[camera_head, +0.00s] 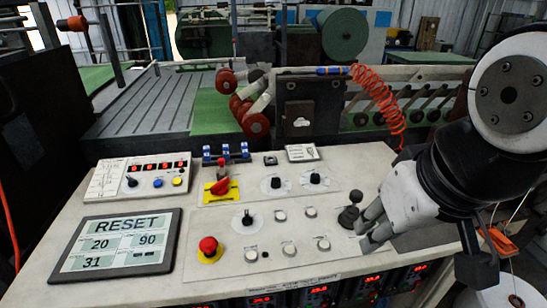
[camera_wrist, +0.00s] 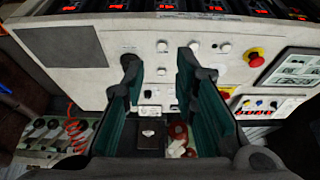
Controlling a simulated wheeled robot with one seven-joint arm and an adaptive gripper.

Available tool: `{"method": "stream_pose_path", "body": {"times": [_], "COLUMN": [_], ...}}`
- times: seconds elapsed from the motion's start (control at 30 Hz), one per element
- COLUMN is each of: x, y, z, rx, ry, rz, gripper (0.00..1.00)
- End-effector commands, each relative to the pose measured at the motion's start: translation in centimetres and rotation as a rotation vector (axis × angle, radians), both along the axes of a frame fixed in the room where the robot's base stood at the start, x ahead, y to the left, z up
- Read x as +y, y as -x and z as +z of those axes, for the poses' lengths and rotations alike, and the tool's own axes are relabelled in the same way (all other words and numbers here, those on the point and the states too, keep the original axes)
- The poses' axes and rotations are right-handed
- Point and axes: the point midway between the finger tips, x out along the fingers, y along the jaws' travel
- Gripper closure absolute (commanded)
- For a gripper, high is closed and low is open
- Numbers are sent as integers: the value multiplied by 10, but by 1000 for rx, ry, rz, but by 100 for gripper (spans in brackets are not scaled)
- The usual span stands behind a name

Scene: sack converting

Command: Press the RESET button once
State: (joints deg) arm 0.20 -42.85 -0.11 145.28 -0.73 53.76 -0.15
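Several small white round buttons sit on the console panel, such as one at the front left (camera_head: 250,255), one at the front middle (camera_head: 289,249) and one at the front right (camera_head: 323,244). Their labels are too small to read, so I cannot tell which is RESET. A tablet-like screen (camera_head: 118,243) at the left shows the word RESET with 20, 90 and 31. My gripper (camera_head: 364,230) is at the panel's right side, right of the buttons and close to a black joystick (camera_head: 349,214). In the wrist view its fingers (camera_wrist: 160,60) are apart, with nothing visibly held; white buttons show beyond.
Black knobs (camera_head: 276,183) stand mid-panel. A small control box (camera_head: 138,179) is at back left. Rollers (camera_head: 256,124) and a coiled orange hose (camera_head: 380,98) lie beyond.

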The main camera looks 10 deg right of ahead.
Motion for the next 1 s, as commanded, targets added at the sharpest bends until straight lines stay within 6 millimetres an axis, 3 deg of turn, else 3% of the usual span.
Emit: {"method": "stream_pose_path", "body": {"times": [0.03,0.1,1.0], "x": [0,0,0], "y": [0,0,0], "z": [0,0,0], "rx": [0,0,1], "ry": [0,0,0], "rz": [0,0,0], "gripper": [90,100,100]}}
